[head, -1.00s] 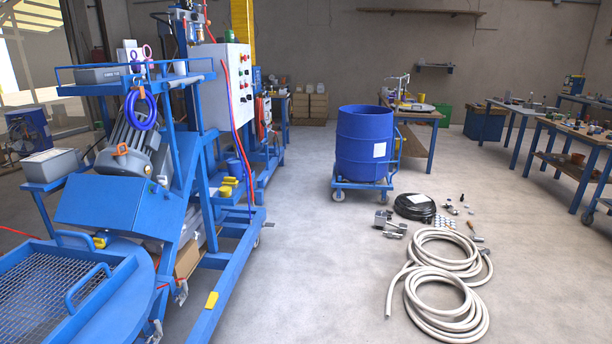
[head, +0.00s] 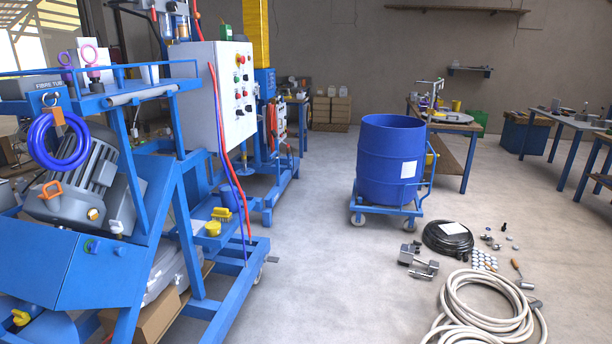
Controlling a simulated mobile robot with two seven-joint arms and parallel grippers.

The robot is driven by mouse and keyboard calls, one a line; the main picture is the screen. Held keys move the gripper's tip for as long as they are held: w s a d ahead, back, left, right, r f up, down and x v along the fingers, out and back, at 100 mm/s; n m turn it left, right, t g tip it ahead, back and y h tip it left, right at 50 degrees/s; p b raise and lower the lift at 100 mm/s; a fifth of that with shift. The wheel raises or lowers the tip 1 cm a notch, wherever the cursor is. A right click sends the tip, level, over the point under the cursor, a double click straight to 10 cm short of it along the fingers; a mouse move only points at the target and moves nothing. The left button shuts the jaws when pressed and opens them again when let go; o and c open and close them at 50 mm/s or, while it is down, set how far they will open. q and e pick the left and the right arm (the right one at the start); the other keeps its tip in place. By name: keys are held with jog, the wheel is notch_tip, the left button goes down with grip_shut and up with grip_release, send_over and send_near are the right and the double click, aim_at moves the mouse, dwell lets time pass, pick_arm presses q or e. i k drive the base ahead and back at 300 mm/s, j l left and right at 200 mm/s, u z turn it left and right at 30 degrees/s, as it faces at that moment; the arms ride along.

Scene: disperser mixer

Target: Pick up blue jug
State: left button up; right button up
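A small blue container (head: 230,198), which looks like the blue jug, stands low on the blue mixer frame at left centre. It is partly behind a yellow item (head: 221,214), and red and blue hoses hang close to its right side. Its handle and spout are too small to make out. Neither of my grippers shows in the head view.
The blue mixer frame (head: 236,268) fills the left side, with a control cabinet (head: 222,95). A large blue drum (head: 390,160) stands on a wheeled dolly. Coiled hoses (head: 480,305) and loose fittings lie on the floor at right. The floor between frame and drum is clear.

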aim_at(228, 200)
jog(key=i+u, duration=0.25)
jog(key=i, duration=0.25)
jog(key=i+u, duration=0.25)
jog(key=i, duration=0.25)
jog(key=i+l+u, duration=0.25)
jog(key=i, duration=0.25)
